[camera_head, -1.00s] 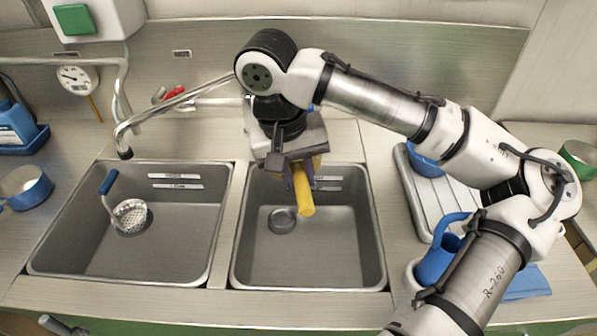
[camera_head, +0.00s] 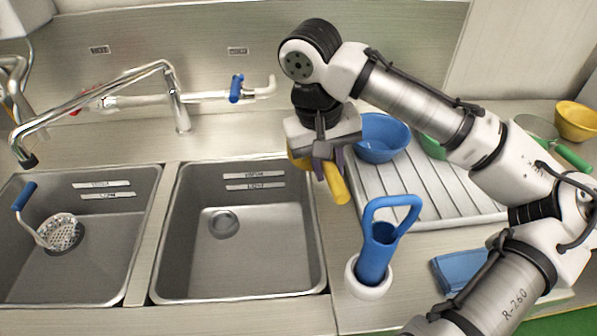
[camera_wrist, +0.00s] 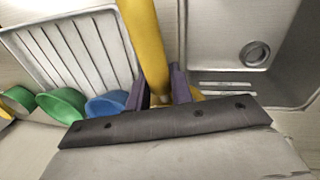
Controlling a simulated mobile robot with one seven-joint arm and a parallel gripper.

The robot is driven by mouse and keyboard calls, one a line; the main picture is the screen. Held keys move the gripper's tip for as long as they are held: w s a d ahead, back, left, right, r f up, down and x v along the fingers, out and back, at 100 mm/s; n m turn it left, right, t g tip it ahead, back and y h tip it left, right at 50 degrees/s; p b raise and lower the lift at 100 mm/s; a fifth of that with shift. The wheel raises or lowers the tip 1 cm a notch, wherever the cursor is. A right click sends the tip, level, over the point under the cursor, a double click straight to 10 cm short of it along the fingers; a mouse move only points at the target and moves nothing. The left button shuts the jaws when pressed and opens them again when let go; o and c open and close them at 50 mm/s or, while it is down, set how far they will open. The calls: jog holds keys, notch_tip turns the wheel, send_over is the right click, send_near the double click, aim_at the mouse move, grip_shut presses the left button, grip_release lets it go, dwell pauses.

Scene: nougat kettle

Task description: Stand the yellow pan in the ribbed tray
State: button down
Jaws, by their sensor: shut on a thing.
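The yellow pan (camera_head: 335,184) is held in my gripper (camera_head: 325,168), above the strip between the right sink and the ribbed tray. Its yellow handle points down and toward the front; most of its body is hidden behind the gripper. In the wrist view the yellow handle (camera_wrist: 146,40) runs up from between the purple fingers of my gripper (camera_wrist: 160,88). The ribbed tray (camera_head: 440,201) lies to the right of the sinks. It also shows at the left of the wrist view (camera_wrist: 75,47). A blue bowl (camera_head: 379,138) and a green bowl (camera_head: 432,147) are at its back.
A blue handled tool (camera_head: 378,245) stands in a white holder (camera_head: 369,289) in front of the tray. A blue cloth (camera_head: 460,270) lies to its right. A skimmer (camera_head: 60,233) rests in the left sink. The tray's front ribs are bare.

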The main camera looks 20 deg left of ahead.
jog(key=w+d+r+p, duration=0.2)
jog(key=d+r+p, duration=0.15)
jog(key=d, duration=0.35)
jog(key=w+d+r+p, duration=0.2)
jog(key=d+r, duration=0.3)
jog(key=d, duration=0.2)
notch_tip(320, 180, up, 6)
jog(key=f+n+p, duration=0.1)
jog(key=p, duration=0.4)
send_over(472, 217)
jog(key=f+b, duration=0.5)
jog(key=f, duration=0.1)
jog(key=f+b, duration=0.4)
jog(key=f, duration=0.2)
jog(key=f+b, duration=0.5)
jog(key=f, duration=0.1)
jog(key=shift+s+a+f+b, duration=0.2)
jog(key=shift+a+f+b, duration=0.1)
jog(key=shift+a, duration=0.05)
jog(key=shift+r, duration=0.1)
jog(key=shift+p, duration=0.3)
jog(key=shift+f, duration=0.45)
